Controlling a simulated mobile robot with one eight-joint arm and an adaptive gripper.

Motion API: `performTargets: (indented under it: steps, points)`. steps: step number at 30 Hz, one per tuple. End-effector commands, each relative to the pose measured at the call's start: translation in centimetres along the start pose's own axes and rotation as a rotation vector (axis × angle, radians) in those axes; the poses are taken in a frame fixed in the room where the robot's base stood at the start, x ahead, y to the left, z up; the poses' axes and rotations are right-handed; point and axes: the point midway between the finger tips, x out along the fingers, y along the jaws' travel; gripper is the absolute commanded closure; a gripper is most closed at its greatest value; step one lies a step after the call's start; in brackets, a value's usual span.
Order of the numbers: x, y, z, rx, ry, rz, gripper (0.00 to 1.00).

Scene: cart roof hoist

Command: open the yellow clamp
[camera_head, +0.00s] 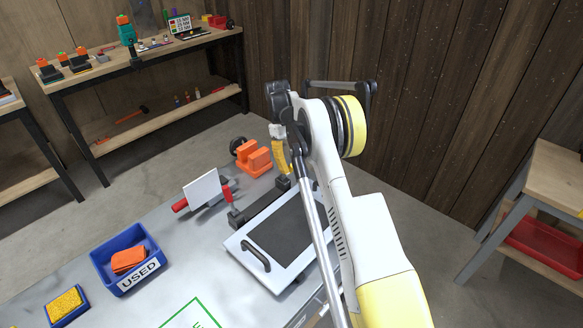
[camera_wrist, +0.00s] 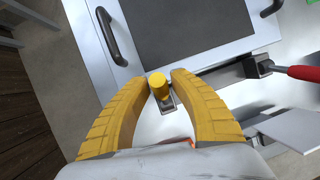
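The yellow clamp shows in the wrist view as a yellow knob (camera_wrist: 159,86) on a small grey metal bracket (camera_wrist: 167,103) at the edge of the framed panel. My gripper (camera_wrist: 160,77) has its two ribbed yellow fingers apart, one on each side of the knob. The gaps beside the knob are narrow, and I cannot tell whether the fingers touch it. In the head view my gripper (camera_head: 281,157) is over the far end of the panel, and the yellow clamp is hidden there by my arm.
The white-framed panel (camera_head: 237,243) with a dark centre and black handle (camera_head: 256,256) lies on the grey bench. A red-handled clamp (camera_wrist: 297,72) and a white card (camera_head: 202,189) are beside it. An orange vise (camera_head: 253,158) stands behind. A blue USED bin (camera_head: 120,256) is at left.

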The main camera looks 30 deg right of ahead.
Motion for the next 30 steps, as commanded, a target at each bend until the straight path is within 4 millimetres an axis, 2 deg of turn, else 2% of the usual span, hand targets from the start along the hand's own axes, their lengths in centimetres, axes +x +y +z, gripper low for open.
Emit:
performTargets:
  steps: [10, 14, 17, 24, 30]
  points:
    - [-0.1, 0.0, 0.0, 0.0, -0.001, 0.001, 0.55]
    - [-1.0, 0.0, 0.0, 0.001, -0.001, 0.001, 0.55]
    - [-2.7, 0.0, 0.1, 0.0, -0.001, 0.001, 0.55]
    - [-8.3, 0.0, 0.0, 0.0, -0.001, 0.001, 0.55]
    - [-11.0, 0.0, -0.1, -0.001, -0.001, 0.001, 0.55]
